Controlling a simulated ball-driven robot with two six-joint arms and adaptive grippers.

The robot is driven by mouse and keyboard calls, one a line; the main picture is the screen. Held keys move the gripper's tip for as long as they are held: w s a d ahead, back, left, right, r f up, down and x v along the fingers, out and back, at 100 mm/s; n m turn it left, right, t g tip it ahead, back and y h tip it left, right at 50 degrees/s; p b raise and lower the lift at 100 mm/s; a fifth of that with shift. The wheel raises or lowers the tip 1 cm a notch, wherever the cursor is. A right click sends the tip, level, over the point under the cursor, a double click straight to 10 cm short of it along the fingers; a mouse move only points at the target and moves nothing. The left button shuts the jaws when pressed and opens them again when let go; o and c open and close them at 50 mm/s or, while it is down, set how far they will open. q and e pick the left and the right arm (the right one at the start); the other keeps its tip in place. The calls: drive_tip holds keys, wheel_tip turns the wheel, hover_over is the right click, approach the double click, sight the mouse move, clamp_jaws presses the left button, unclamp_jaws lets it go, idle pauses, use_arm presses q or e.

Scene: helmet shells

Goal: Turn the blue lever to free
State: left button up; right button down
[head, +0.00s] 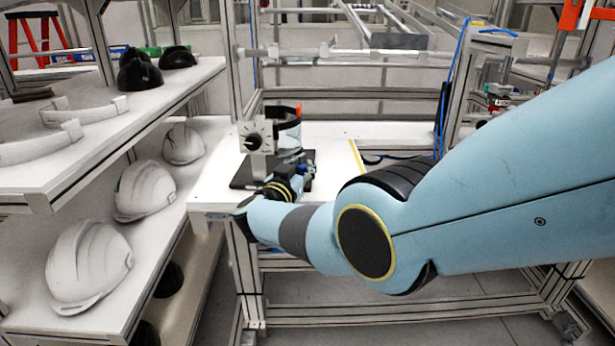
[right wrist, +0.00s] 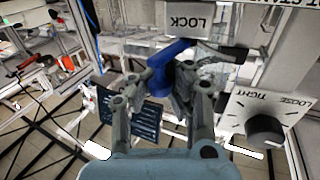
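The blue lever (right wrist: 168,60) shows in the right wrist view, below a plate marked LOCK (right wrist: 188,20), and slants down to the left. My right gripper (right wrist: 170,82) has its fingertips drawn in on both sides of the lever, with blue between them. In the head view my right gripper (head: 301,170) is at the front of the fixture (head: 258,136) on the white table, and the lever is mostly hidden by it. A dark knob (right wrist: 265,130) on a plate marked TIGHT and LOOSE is to the right. My left gripper is out of view.
Shelves at the left hold white helmet shells (head: 145,190) and dark ones (head: 138,72). The table (head: 335,140) has free room right of the fixture, by a yellow strip (head: 356,156). Metal frames stand behind. My right arm covers much of the right side.

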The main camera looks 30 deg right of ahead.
drive_tip(key=shift+s+a+f+m+g+h+b, duration=0.1)
drive_tip(key=shift+a+f+m+g+h+b, duration=0.1)
drive_tip(key=shift+f+g+b, duration=0.15)
drive_tip(key=shift+s+a+f+m+g+h+b, duration=0.1)
drive_tip(key=shift+f+m+g+b, duration=0.15)
drive_tip(key=shift+g+b, duration=0.15)
drive_tip(key=shift+a+r+m+g+b, duration=0.15)
drive_tip(key=shift+m+g+b, duration=0.2)
drive_tip(key=shift+g+b, duration=0.15)
drive_tip(key=shift+r, duration=0.1)
drive_tip(key=c, duration=1.3)
unclamp_jaws()
drive_tip(key=shift+a+r+h, duration=0.15)
drive_tip(key=shift+a+h, duration=0.1)
drive_tip(key=shift+h, duration=0.05)
drive_tip(key=shift+o, duration=0.5)
drive_tip(key=shift+w+d, duration=0.1)
drive_tip(key=shift+w, duration=0.05)
drive_tip(key=shift+r, duration=0.1)
drive_tip(key=v, duration=0.7)
drive_tip(key=shift+s, duration=0.2)
